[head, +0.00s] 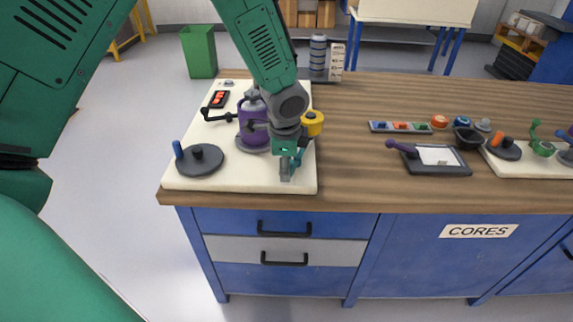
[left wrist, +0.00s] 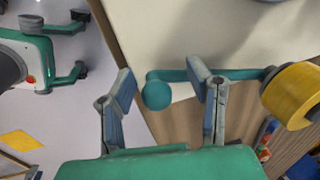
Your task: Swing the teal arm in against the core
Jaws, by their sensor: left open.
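The teal arm (left wrist: 178,76) is a bar with a round knob at one end in the left wrist view. Its other end meets a yellow roller (left wrist: 295,96). In the head view a bit of the teal arm (head: 298,158) shows beside my left gripper (head: 287,167). The gripper is open, and in the left wrist view its fingers (left wrist: 166,92) stand either side of the knob end; I cannot tell whether they touch it. The core, a purple cylinder (head: 253,124), stands on the cream board left of the gripper, partly hidden by it. My right gripper is not in view.
A dark tray (head: 437,160) and small coloured parts lie to the right. Bare wood (head: 350,160) lies between.

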